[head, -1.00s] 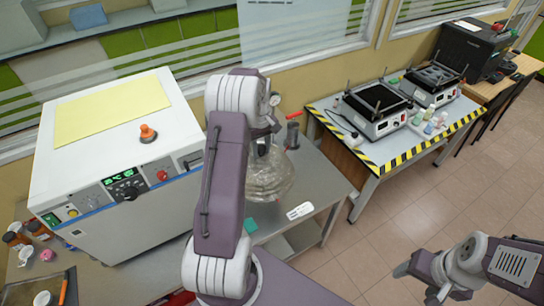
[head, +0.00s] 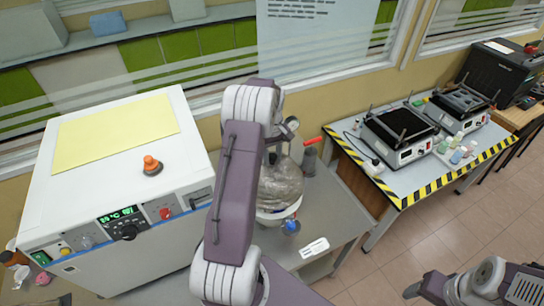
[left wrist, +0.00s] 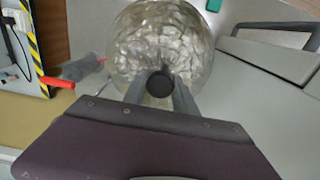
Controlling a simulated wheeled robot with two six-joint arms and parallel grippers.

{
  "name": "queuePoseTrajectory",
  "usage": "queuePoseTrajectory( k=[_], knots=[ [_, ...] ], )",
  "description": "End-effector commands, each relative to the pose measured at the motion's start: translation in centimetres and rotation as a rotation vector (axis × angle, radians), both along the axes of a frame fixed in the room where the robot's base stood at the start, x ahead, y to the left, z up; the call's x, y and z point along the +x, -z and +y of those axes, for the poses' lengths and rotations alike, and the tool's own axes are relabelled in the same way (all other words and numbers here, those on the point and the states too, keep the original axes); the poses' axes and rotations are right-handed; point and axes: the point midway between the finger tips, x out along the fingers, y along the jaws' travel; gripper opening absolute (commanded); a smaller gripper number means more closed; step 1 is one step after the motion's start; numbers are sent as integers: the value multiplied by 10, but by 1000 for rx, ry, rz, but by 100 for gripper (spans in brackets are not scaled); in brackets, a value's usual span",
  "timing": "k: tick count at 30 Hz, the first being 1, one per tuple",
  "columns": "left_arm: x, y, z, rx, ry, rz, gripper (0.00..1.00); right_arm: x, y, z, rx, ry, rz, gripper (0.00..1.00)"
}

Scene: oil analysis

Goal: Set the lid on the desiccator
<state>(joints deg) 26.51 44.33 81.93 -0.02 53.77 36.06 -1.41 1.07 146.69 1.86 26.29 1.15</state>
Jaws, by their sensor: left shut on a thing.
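My left gripper (left wrist: 160,92) is shut on the dark knob (left wrist: 160,83) of the clear glass lid, its fingers on either side. The domed lid (left wrist: 160,38) fills the top middle of the left wrist view. In the head view the lid (head: 282,182) shows beside my left forearm, which hides part of it. Below it shows a whitish rounded vessel, seemingly the desiccator base (head: 276,216), with a blue piece (head: 291,226) on its near side. I cannot tell whether lid and base touch. My right gripper (head: 412,290) is at the lower right, away from the lid; its jaws are unclear.
A large white oven-like unit (head: 110,235) stands to the left. A grey bottle with a red tip (head: 310,157) stands close behind the lid. To the right is a bench with striped edges (head: 415,190) and hotplate-like devices.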

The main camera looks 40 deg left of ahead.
Motion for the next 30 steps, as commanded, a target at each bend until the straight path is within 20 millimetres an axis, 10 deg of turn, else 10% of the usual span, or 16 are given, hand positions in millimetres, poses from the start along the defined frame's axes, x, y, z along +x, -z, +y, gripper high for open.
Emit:
queuePoseTrajectory(
  k=[13, 30],
  knots=[
    [0, 57, 0, 1, 0, 0, 0, 0, 51, 0, 0, 0, 0, 64],
    [0, 62, 0, 0, 0, -1, 0, 0, 54, 0, 0, 0, 0, 64]
  ],
)
